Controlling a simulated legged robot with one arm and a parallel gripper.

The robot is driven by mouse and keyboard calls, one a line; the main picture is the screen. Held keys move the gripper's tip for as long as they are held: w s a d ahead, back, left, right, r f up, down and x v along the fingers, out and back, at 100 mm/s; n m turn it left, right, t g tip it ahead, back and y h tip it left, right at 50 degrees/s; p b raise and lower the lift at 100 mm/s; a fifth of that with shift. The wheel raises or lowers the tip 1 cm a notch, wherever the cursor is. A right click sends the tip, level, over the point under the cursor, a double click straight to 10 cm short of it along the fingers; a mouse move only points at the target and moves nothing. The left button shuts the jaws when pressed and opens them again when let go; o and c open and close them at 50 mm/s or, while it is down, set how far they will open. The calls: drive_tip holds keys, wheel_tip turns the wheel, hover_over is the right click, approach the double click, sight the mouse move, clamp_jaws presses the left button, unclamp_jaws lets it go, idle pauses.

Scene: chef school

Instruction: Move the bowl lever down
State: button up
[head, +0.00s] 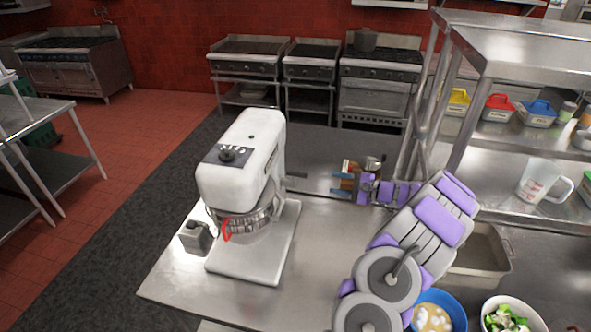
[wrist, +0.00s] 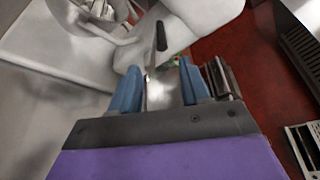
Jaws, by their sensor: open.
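The white stand mixer (head: 242,180) stands on the steel table, with a metal bowl (head: 250,218) under its head. A short dark lever (head: 296,175) sticks out from the mixer's right side. My gripper (head: 340,183) is to the right of the lever, apart from it, with its fingers pointing left. In the wrist view my gripper (wrist: 160,85) has its two blue fingers apart with nothing held between them. The dark lever (wrist: 161,36) shows beyond the fingertips, against the white mixer body (wrist: 200,15).
A small grey metal container (head: 195,237) stands left of the mixer. A steel shelf rack (head: 520,60) rises at the right. A blue bowl (head: 455,305), a white bowl (head: 530,312) and a steel pan (head: 490,250) are at the lower right. The table front is clear.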

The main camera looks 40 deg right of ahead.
sight(302, 176)
drive_tip(key=p+x, duration=0.3)
drive_tip(key=x, duration=1.4)
drive_tip(key=shift+w+a+f, duration=0.1)
drive_tip(key=shift+w, duration=0.05)
drive_tip(key=shift+c, duration=0.2)
clamp_jaws()
